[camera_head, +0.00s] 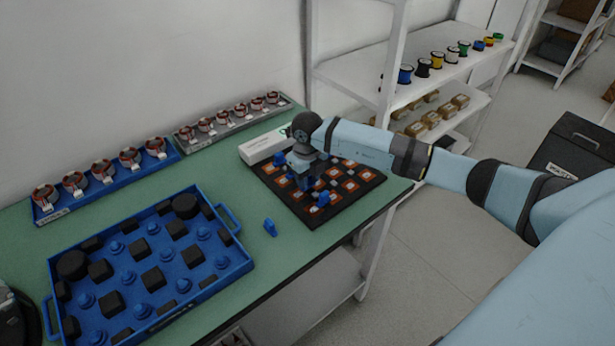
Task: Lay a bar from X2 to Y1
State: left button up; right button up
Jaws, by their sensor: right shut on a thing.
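A black board (360,178) with rows of orange-and-white squares lies on the green table. My right gripper (311,182) reaches down over the board's middle from the right. It is shut on a small blue piece, mostly hidden by the gripper; its exact shape and whether it touches the board cannot be told. Other blue pieces show on the board, one at the back left (280,158) and one near the front edge (323,199). A loose blue piece (270,228) stands on the table left of the board. The marks X2 and Y1 are not readable.
A blue tray (237,266) with black blocks and blue knobs fills the front left. Blue (172,157) and grey (182,142) racks of copper-wound rings stand along the wall. A white box (262,146) stands behind the board. A shelf (352,72) with spools is at the back right.

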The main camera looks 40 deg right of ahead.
jog(key=shift+f, duration=0.3)
jog(key=o, duration=1)
notch_tip(320, 180, up, 14)
jog(key=shift+f, duration=0.1)
dwell(0.4)
